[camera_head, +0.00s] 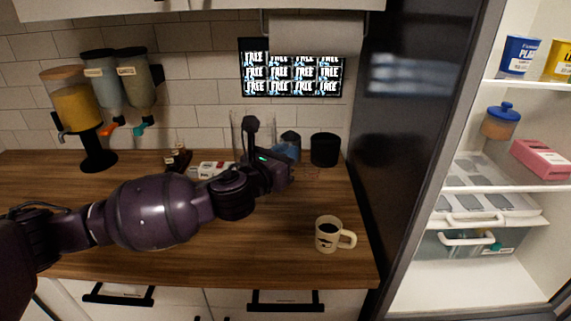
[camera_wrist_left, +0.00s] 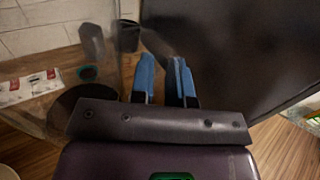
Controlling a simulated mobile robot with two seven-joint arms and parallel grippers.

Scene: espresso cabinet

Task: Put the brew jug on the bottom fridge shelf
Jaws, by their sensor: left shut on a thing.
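The brew jug looks like the clear, see-through vessel (camera_head: 239,130) at the back of the wooden counter, partly hidden behind my left gripper (camera_head: 285,160). In the left wrist view, a clear wall (camera_wrist_left: 116,70) stands to the left of my blue fingertips (camera_wrist_left: 166,80). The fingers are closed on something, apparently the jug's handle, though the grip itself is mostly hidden. The fridge (camera_head: 490,80) stands open at the right. Its bottom shelf (camera_head: 460,287) is white and its visible part is bare. My right gripper is out of view.
A mug of dark drink (camera_head: 327,233) stands near the counter's front right. A black canister (camera_head: 325,150) is at the back. Dispensers (camera_head: 68,100) stand at the left. A dark fridge side panel (camera_head: 405,110) separates counter and fridge. A clear drawer (camera_head: 440,243) hangs above the bottom shelf.

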